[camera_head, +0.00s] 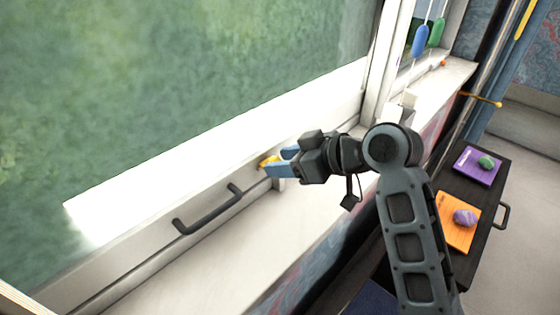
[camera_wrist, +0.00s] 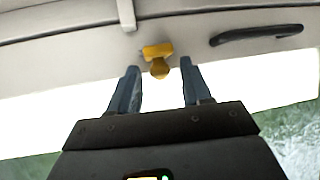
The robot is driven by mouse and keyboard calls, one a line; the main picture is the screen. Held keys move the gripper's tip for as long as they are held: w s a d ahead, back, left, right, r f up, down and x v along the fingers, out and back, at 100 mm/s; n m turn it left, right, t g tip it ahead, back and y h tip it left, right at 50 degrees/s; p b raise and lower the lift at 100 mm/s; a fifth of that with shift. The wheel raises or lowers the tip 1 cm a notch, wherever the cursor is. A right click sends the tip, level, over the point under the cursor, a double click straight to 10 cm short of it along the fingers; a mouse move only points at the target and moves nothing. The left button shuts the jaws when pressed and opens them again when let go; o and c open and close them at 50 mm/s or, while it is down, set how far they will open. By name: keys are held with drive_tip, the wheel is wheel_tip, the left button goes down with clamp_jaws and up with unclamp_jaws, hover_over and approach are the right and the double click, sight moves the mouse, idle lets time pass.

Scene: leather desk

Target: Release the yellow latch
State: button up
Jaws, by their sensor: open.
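The yellow latch (camera_wrist: 158,58) is on the light window frame in the wrist view, with a rounded knob toward my gripper. In the head view only a small part of the latch (camera_head: 266,161) shows at my fingertips; the rest is hidden by the fingers. My gripper (camera_wrist: 158,74) is open, with one blue finger on each side of the knob. The knob sits near the level of the fingertips, and a gap shows on both sides. My gripper (camera_head: 269,166) also shows in the head view, reaching left to the frame.
A dark handle (camera_head: 208,210) is fixed to the frame left of my gripper. A white sill (camera_head: 215,262) runs below. At right, a dark drawer unit (camera_head: 490,205) carries a purple book (camera_head: 468,166) and an orange book (camera_head: 452,232), each with a stone. Blue and green hanging pieces (camera_head: 420,38) are at the top.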

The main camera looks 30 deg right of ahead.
drive_tip(key=v, duration=0.6)
drive_tip(key=shift+b, duration=0.3)
drive_tip(key=shift+s, duration=0.1)
drive_tip(key=s+f+m, duration=0.1)
drive_tip(key=s+f, duration=0.1)
drive_tip(key=f, duration=0.1)
drive_tip(key=s+a+f+m+t+h, duration=0.1)
drive_tip(key=s+f, duration=0.1)
drive_tip(key=s+f+m+h, duration=0.1)
drive_tip(key=s+f+m, duration=0.1)
drive_tip(key=f, duration=0.1)
drive_tip(key=shift+s+a+f, duration=0.2)
drive_tip(key=shift+a+f, duration=0.15)
drive_tip(key=shift+a, duration=0.05)
drive_tip(key=s+f+m+t+h, duration=0.1)
drive_tip(key=s+f+h, duration=0.1)
drive_tip(key=s, duration=0.8)
drive_tip(key=s+f+m+t+h, duration=0.1)
drive_tip(key=s+m+h, duration=0.1)
drive_tip(key=s, duration=0.8)
drive_tip(key=s+a+r+n+t, duration=0.1)
drive_tip(key=s+r, duration=0.4)
drive_tip(key=s, duration=0.4)
drive_tip(key=shift+a, duration=0.25)
drive_tip(key=shift+c, duration=0.2)
